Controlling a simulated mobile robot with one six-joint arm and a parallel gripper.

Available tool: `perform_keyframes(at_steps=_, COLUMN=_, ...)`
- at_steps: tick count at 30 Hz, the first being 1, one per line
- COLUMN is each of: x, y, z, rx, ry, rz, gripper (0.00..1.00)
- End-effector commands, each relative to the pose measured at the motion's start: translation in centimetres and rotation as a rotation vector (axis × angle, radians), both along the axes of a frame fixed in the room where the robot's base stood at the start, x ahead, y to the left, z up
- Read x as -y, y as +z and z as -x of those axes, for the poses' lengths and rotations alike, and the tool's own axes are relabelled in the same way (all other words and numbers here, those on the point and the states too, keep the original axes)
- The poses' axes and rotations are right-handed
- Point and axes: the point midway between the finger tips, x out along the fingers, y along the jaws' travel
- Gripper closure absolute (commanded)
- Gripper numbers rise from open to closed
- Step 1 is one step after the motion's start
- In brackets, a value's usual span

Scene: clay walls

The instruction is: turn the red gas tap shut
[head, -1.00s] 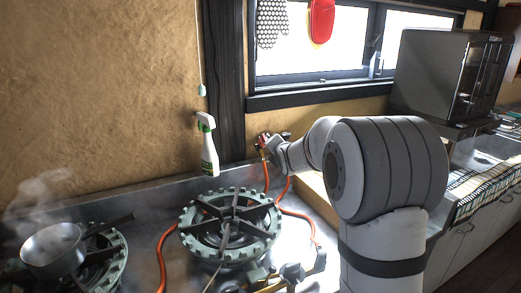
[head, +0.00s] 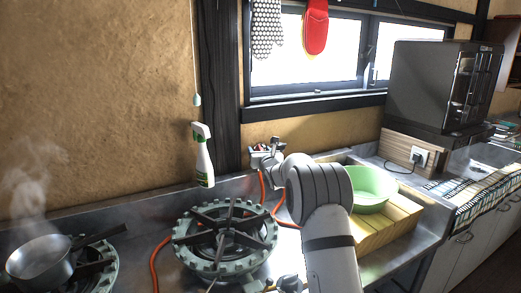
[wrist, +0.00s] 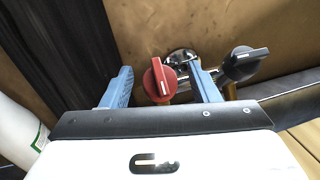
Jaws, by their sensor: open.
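The red gas tap (wrist: 159,82) shows in the wrist view as a round red knob with a white line that runs nearly upright, tilted slightly. It is on a metal fitting at the clay wall. My gripper (wrist: 160,68) is open, with one blue finger on each side of the red tap. I cannot tell whether either finger touches it. In the head view my gripper (head: 266,156) is at the wall below the window, and the tap is mostly hidden there.
A dark grey tap (wrist: 244,64) with a near-level white line is just right of my right finger. A burner (head: 225,237), orange hose (head: 158,262) and steaming pan (head: 40,263) are below. A green bowl (head: 372,188) stands right of my arm.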

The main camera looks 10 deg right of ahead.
Motion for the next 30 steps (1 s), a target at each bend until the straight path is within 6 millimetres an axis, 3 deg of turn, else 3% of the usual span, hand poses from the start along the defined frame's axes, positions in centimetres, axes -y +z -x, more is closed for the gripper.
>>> perform_keyframes(at_steps=4, x=-0.15, y=-0.02, z=-0.96, rx=-0.001, ry=0.000, rz=0.000, gripper=0.45)
perform_keyframes(at_steps=14, x=-0.24, y=-0.04, z=-1.15, rx=-0.001, ry=0.000, rz=-0.001, gripper=0.46)
perform_keyframes(at_steps=30, x=-0.27, y=-0.04, z=-1.13, rx=-0.001, ry=0.001, rz=-0.001, gripper=0.89)
